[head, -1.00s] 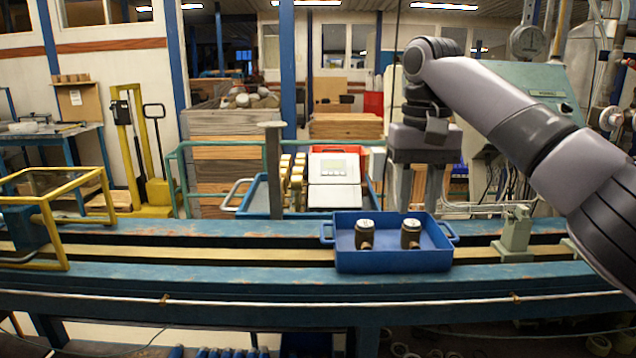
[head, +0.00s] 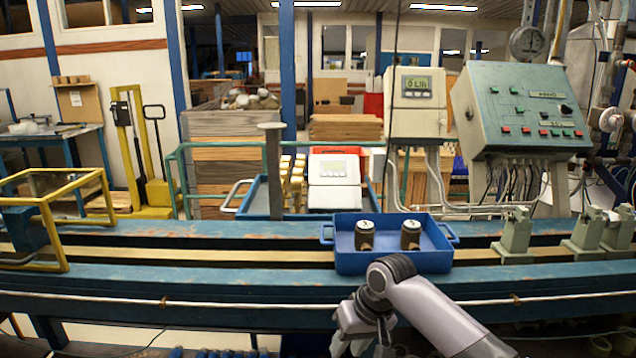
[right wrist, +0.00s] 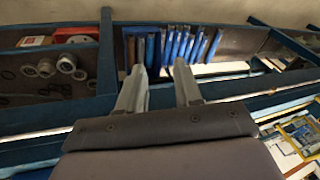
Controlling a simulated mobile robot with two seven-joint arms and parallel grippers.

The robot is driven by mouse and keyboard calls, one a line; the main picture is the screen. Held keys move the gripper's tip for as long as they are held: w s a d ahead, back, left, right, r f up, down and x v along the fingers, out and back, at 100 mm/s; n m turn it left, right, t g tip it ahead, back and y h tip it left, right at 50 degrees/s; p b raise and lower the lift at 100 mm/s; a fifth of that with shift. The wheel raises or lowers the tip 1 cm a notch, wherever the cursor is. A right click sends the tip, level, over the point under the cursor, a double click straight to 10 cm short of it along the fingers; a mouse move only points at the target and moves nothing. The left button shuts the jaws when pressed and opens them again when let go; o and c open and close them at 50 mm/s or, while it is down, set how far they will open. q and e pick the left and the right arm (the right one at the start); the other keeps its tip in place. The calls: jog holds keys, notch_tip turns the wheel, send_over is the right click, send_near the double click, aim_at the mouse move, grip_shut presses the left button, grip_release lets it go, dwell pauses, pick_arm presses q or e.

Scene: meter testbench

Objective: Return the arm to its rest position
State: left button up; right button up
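My right arm comes in from the lower right of the head view, with its wrist bent down just in front of the blue tray (head: 392,263). My right gripper (head: 352,342) hangs at the bottom edge, in front of the bench, and shows only partly there. In the right wrist view its two fingers (right wrist: 160,82) stand apart, pointing toward the lower shelf, with nothing between them. My left arm and gripper are out of view.
The tray holds two brass-coloured meters (head: 364,236) on the blue bench (head: 200,272). Bench clamps (head: 514,232) stand at right, a yellow frame (head: 50,222) at left. The lower shelf holds blue bars (right wrist: 172,46) and metal rings (right wrist: 66,63).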

jog(key=s+d+f+m+t+y, duration=0.15)
jog(key=s+f+t, duration=0.25)
jog(key=s+f, duration=1)
jog(key=s+d+f+t+h, duration=0.2)
jog(key=s+d+t, duration=0.2)
jog(key=s+d, duration=0.9)
jog(key=shift+s+n+t+h, duration=0.2)
jog(key=shift+n+t+h, duration=0.15)
jog(key=shift+t, duration=0.05)
jog(key=shift+f, duration=0.1)
jog(key=shift+o, duration=0.8)
